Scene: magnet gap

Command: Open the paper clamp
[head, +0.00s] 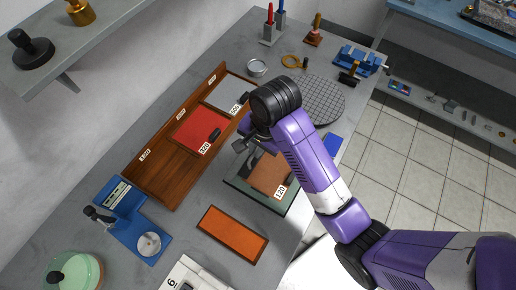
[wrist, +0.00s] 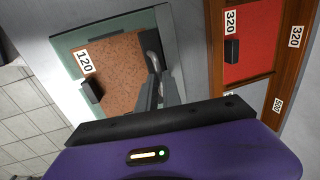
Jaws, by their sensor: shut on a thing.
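The brown 120 sheet (head: 268,175) lies on a grey-green plate (head: 238,183) near the table's front edge. In the wrist view the sheet (wrist: 118,65) has a small black block (wrist: 92,90) beside its 120 label. A dark grey part at the sheet's edge, which looks like the paper clamp (wrist: 149,42), sits right at my fingertips. My gripper (head: 243,145) is low over the plate's upper left corner in the head view. In the wrist view my gripper (wrist: 155,65) is shut on this dark part. The fingers hide much of it, so its exact position is unclear.
A wooden rack (head: 160,177) with a red 320 sheet (head: 190,131) stands left of the plate. An orange pad (head: 233,234) and a blue stand (head: 130,222) are nearer. A round gridded disc (head: 322,100) lies beyond my arm. Bare grey table lies between rack and pad.

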